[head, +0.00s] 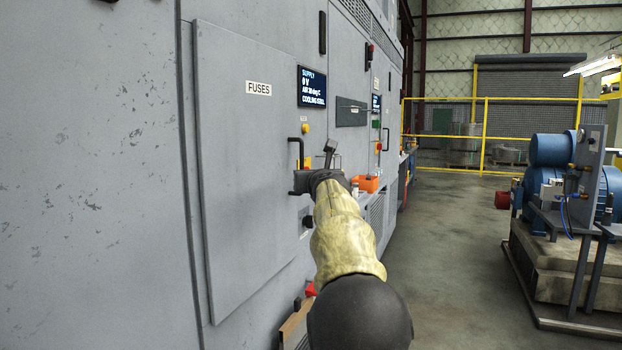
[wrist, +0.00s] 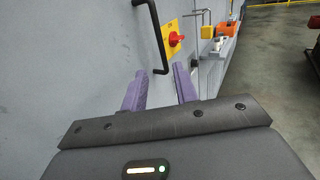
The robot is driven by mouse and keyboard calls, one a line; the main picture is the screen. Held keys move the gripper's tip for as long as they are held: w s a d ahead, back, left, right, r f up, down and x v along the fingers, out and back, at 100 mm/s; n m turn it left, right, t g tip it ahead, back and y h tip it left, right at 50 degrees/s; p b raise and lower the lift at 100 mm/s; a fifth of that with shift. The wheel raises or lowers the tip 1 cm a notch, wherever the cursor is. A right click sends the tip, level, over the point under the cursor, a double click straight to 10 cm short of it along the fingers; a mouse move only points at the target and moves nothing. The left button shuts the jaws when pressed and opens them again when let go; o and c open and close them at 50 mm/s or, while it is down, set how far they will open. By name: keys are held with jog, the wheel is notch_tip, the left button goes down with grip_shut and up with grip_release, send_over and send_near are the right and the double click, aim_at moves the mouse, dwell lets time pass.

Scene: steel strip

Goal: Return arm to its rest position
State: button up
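My arm, in a pale yellow sleeve (head: 345,240), reaches forward along the grey cabinet in the head view. My gripper (head: 308,182) is at its far end, close to the cabinet front. In the wrist view my gripper (wrist: 160,88) has two purple fingers standing apart with nothing held between them. A black bar handle (wrist: 153,38) on the cabinet ends just beyond the fingertips; I cannot tell whether they touch it. The same handle seems to show in the head view (head: 299,152), just above the gripper.
The cabinet door (head: 240,180), labelled FUSES, appears closed on the left. A red-and-yellow rotary switch (wrist: 174,39) is beside the handle. An orange bin (head: 366,184) is farther along the cabinet. A blue motor (head: 552,165) stands right on a plinth; the floor (head: 450,250) between is clear.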

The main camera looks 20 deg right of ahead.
jog(key=s+f+m+g, duration=0.2)
jog(key=s+f+m, duration=0.2)
jog(key=f+m, duration=0.35)
jog(key=s+f+m+g+h, duration=0.1)
jog(key=s+f+m+g, duration=0.2)
jog(key=s+f+m, duration=0.35)
jog(key=s+f+m+g, duration=0.25)
jog(key=f+m, duration=0.45)
jog(key=f, duration=0.4)
jog(key=s+a+f+m+g+y, duration=0.1)
jog(key=s+a+f+m+g, duration=0.3)
jog(key=s+f, duration=0.45)
jog(key=s+a+f+m+g+y, duration=0.1)
jog(key=s+a+f+m, duration=0.3)
jog(key=s, duration=0.7)
jog(key=s+a+f+m+g+y, duration=0.1)
jog(key=s+a+f+m+g, duration=0.2)
jog(key=s+f+m, duration=0.5)
notch_tip(320, 180, up, 30)
jog(key=n+p, duration=0.2)
jog(key=p, duration=2.6)
jog(key=shift+s+d+f, duration=0.15)
jog(key=shift+s+f, duration=0.1)
jog(key=shift+s, duration=0.2)
